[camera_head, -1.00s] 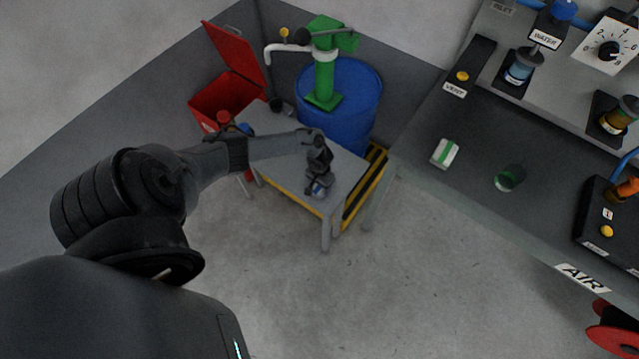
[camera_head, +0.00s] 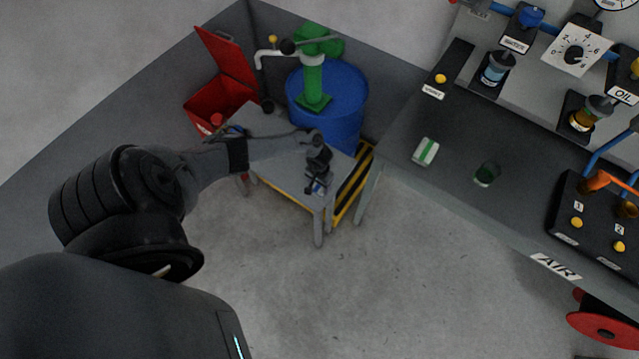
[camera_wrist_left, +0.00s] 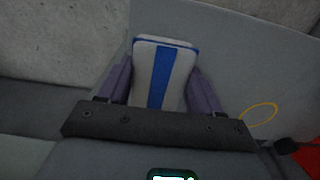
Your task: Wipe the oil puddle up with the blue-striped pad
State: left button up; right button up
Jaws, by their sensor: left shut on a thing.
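My left gripper (camera_head: 317,188) is over the front right part of the small grey table (camera_head: 287,172). It is shut on the blue-striped pad, a white pad with a broad blue stripe. The pad (camera_wrist_left: 160,75) stands between the two fingers in the left wrist view. I cannot make out an oil puddle in either view. My right gripper is not in view.
A blue drum (camera_head: 335,105) with a green pump and an open red bin (camera_head: 215,105) stand behind the small table. A thin yellow ring (camera_wrist_left: 258,114) shows on a grey surface.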

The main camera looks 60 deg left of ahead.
pick_arm(q)
jog(key=shift+r+p, duration=1.6)
jog(key=shift+r, duration=0.15)
